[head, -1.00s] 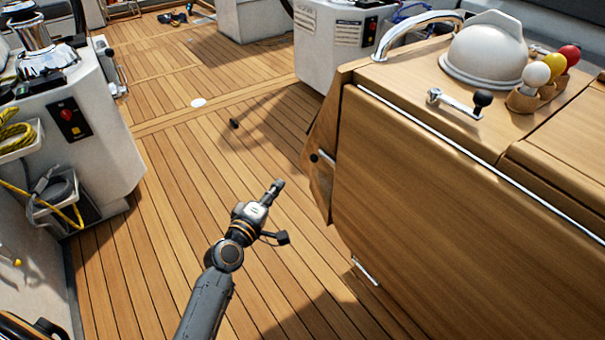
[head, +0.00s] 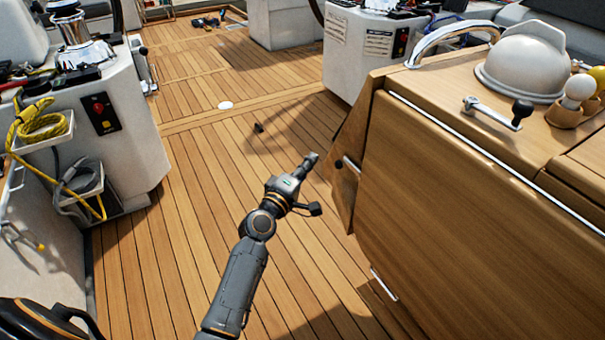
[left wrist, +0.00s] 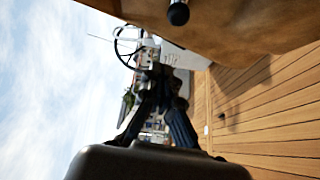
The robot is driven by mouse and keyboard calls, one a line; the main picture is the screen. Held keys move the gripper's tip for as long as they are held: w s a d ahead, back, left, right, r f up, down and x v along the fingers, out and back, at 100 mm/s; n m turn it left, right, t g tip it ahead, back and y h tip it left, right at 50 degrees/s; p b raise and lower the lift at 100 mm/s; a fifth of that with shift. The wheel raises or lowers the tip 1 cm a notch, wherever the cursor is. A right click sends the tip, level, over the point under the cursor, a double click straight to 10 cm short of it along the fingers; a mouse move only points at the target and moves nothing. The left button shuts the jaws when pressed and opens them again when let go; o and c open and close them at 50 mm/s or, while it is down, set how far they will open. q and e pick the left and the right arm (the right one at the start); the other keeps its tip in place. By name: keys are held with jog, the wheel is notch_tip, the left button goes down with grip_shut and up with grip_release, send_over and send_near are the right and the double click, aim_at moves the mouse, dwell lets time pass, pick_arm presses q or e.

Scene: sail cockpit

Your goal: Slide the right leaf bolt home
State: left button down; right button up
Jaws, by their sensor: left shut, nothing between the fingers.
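The table (head: 470,225) has a large wooden leaf hanging along its side. On its end panel is a small bolt (head: 351,163) with a bright rod and a black knob (head: 338,164). My left gripper (head: 314,158) is shut and empty, up and to the left of the knob in the head view, apparently apart from it. In the left wrist view the fingers (left wrist: 160,80) point away from the camera, and a black knob (left wrist: 178,13) shows at the top, under the wood. How far the bolt is slid cannot be told. My right gripper is out of view.
A white dome (head: 525,65), a crank handle (head: 490,112) and coloured knobs stand on the table top. A bright bar (head: 384,284) shows near the leaf's lower edge. A white console (head: 95,130) with yellow rope stands left. The teak deck between is mostly clear.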

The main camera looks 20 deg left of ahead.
aim_at(348, 162)
pick_arm(q)
jog(key=shift+w+d+f, duration=0.1)
jog(key=shift+w+d, duration=0.2)
jog(key=shift+d, duration=0.35)
jog(key=shift+w+d+f, duration=0.1)
jog(key=shift+w+d, duration=0.25)
jog(key=shift+d, duration=0.35)
jog(key=shift+w+d+f, duration=0.1)
jog(key=shift+w+d, duration=0.2)
jog(key=shift+d, duration=0.35)
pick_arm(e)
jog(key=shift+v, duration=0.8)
pick_arm(q)
jog(key=s+d, duration=0.1)
jog(key=d, duration=0.1)
jog(key=s+d, duration=0.2)
jog(key=shift+s+d+r+p, duration=0.1)
jog(key=shift+s+p, duration=0.05)
jog(key=shift+p, duration=0.2)
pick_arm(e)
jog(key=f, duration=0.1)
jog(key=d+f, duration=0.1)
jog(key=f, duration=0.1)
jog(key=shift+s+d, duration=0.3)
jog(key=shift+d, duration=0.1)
